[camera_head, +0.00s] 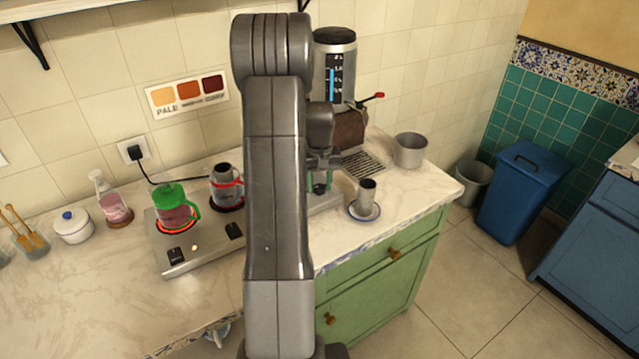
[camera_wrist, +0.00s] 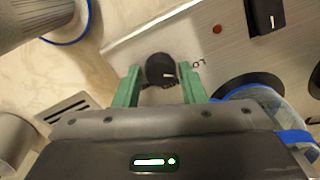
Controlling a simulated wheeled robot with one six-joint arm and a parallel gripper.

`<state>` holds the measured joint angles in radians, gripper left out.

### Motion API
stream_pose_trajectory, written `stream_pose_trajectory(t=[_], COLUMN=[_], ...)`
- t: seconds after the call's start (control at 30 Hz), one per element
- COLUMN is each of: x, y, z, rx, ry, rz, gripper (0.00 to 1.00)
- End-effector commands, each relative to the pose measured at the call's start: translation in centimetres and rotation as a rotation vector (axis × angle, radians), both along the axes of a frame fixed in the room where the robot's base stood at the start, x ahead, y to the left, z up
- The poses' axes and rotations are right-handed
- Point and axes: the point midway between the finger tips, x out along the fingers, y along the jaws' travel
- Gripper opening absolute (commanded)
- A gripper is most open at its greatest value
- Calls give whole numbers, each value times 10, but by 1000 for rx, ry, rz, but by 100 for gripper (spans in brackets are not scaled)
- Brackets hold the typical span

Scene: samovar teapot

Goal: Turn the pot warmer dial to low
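The pot warmer (camera_head: 205,255) is a long metal plate on the counter, partly hidden behind my arm in the head view. In the wrist view its brushed surface (camera_wrist: 185,30) carries a round black dial (camera_wrist: 160,69) with a short white mark on its right side. A small label, seemingly "LO", is printed just right of the dial. My gripper (camera_wrist: 158,90) has its green fingers on either side of the dial, with narrow gaps; contact is unclear. It looks open.
A green-lidded pot (camera_head: 174,212) and a red-banded pot (camera_head: 224,186) stand on the warmer. A blue-banded vessel (camera_wrist: 285,118) is close right of my gripper. A cup (camera_head: 367,191) on a blue-rimmed saucer (camera_head: 364,215) stands nearby.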

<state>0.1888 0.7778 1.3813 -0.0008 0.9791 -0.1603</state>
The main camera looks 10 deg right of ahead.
Motion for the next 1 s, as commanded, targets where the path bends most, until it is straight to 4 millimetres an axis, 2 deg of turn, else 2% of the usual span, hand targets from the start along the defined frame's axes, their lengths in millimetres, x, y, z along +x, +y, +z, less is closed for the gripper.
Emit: stream_pose_trajectory(t=[0.07,0.33,0.47,0.57,0.8,1.0], x=[0,-1,0,0,0,0], y=[0,0,0,0,0,0], z=[0,0,8,23,79,117], rx=[0,1,0,0,0,0], ry=[0,2,-1,-2,-4,-1], rz=[0,-1,-1,-1,-1,-1], gripper=[51,51,51,51,51,51])
